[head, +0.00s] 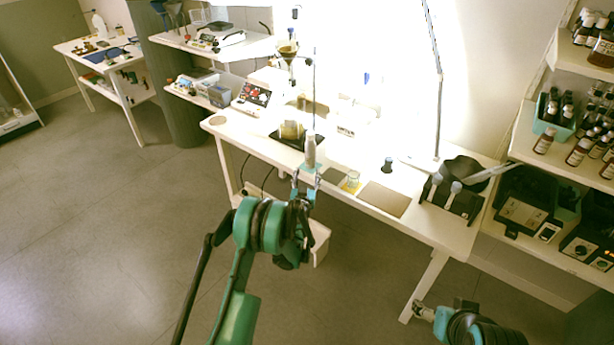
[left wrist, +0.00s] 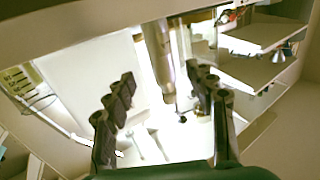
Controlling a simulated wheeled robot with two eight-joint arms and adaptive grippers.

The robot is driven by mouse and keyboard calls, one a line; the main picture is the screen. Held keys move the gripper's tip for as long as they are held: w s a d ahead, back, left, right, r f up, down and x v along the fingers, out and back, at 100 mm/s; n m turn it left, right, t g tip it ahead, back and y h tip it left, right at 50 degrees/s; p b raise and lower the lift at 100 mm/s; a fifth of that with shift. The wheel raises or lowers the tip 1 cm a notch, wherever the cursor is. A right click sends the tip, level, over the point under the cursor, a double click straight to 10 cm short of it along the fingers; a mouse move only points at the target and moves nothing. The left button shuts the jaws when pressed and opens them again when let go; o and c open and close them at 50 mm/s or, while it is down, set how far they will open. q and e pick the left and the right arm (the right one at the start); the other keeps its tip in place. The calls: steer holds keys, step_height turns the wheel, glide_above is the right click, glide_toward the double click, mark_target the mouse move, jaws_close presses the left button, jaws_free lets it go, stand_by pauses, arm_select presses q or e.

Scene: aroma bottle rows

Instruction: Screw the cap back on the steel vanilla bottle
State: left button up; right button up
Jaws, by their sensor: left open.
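A steel bottle (head: 310,151), silver-grey and slim, shows upright at the front edge of the white bench in the head view. My left gripper (head: 306,187) is just in front of and below it in that picture. In the left wrist view the steel bottle (left wrist: 159,60) appears beyond my open fingers (left wrist: 165,112), nearer the right finger; I see no grip on it. A small black piece (head: 388,164) stands on the bench to the right; I cannot tell if it is the cap. My right gripper (head: 424,313) is low at the right, its jaws unclear.
The white bench (head: 425,228) bears a brown mat (head: 385,199), a small yellowish glass (head: 351,182), a glass vessel (head: 291,131) on a dark plate and a black holder (head: 452,198). A shelf (head: 526,150) with several dark bottles stands right. Bare floor lies in front.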

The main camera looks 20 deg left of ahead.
arm_select(q)
steer(key=s+d+r+m+g+h, duration=0.1)
steer(key=s+d+r+m+h, duration=0.15)
steer(key=d+r, duration=0.45)
steer(key=s+d+r+m+h, duration=0.1)
steer(key=s+d+r+h, duration=0.2)
steer(key=r, duration=0.9)
steer(key=s+d+r+g+h, duration=0.2)
steer(key=s+r, duration=0.2)
steer(key=s, duration=0.5)
steer(key=s+a+f+g+y, duration=0.1)
steer(key=s+f+g, duration=0.1)
steer(key=s, duration=0.9)
steer(key=s+a+f+n+g+y, duration=0.1)
steer(key=s+a+f+g+y, duration=0.1)
steer(key=s, duration=0.9)
steer(key=s+a+f+g+y, duration=0.1)
steer(key=s+f, duration=0.4)
steer(key=s, duration=0.6)
steer(key=a+g, duration=0.1)
steer(key=g, duration=0.1)
steer(key=shift+s+n+g+y, duration=0.3)
steer(key=shift+n+g+y, duration=0.05)
steer(key=shift+g, duration=0.05)
steer(key=shift+a, duration=0.1)
